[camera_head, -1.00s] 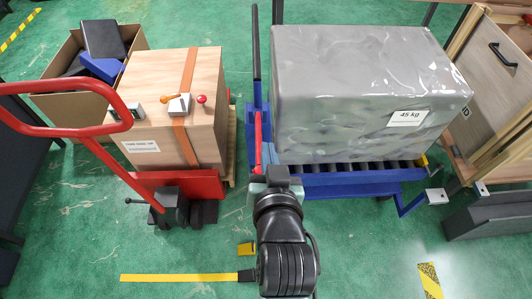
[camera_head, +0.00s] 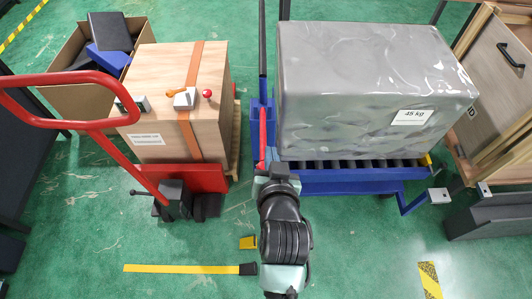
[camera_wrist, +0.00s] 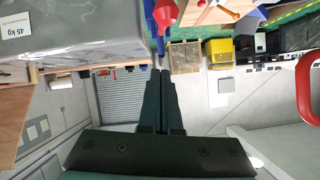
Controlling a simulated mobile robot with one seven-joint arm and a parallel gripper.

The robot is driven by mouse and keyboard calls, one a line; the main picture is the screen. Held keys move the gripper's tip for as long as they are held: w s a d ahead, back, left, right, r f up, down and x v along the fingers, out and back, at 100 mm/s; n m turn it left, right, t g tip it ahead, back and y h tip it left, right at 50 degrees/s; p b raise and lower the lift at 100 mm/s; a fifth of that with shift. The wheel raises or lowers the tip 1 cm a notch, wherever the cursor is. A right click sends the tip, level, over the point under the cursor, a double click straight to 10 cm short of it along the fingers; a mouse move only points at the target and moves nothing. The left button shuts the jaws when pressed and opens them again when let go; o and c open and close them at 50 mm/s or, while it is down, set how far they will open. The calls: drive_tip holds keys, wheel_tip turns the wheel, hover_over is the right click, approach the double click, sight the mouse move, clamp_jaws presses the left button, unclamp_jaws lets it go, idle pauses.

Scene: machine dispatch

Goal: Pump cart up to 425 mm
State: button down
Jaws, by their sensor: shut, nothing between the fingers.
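The blue cart (camera_head: 350,182) has a roller top and carries a large grey wrapped load (camera_head: 375,90) with a 45 kg label. A long red lever (camera_head: 262,138) stands at the cart's left side, beside a dark upright bar; a red and blue part, likely this lever, shows at the top of the wrist view (camera_wrist: 165,14). My gripper (camera_wrist: 162,74) is shut and empty, its fingertips just below that part in the picture. I cannot tell whether they touch. In the head view my wrist hides the fingers near the lever's lower end. No height reading is legible.
A red pallet truck (camera_head: 180,178) with a wooden crate (camera_head: 180,100) stands left, its handle (camera_head: 60,85) reaching towards me. An open cardboard box (camera_head: 85,100) is behind it. A wooden cabinet (camera_head: 500,75) stands right.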

drive_tip(key=w+f, duration=0.2)
drive_tip(key=f, duration=0.1)
drive_tip(key=w+a+f+p, duration=0.1)
drive_tip(key=f, duration=0.1)
drive_tip(key=shift+w, duration=0.4)
drive_tip(key=shift+s+f, duration=0.1)
drive_tip(key=shift+f, duration=0.45)
drive_tip(key=shift+f, duration=0.15)
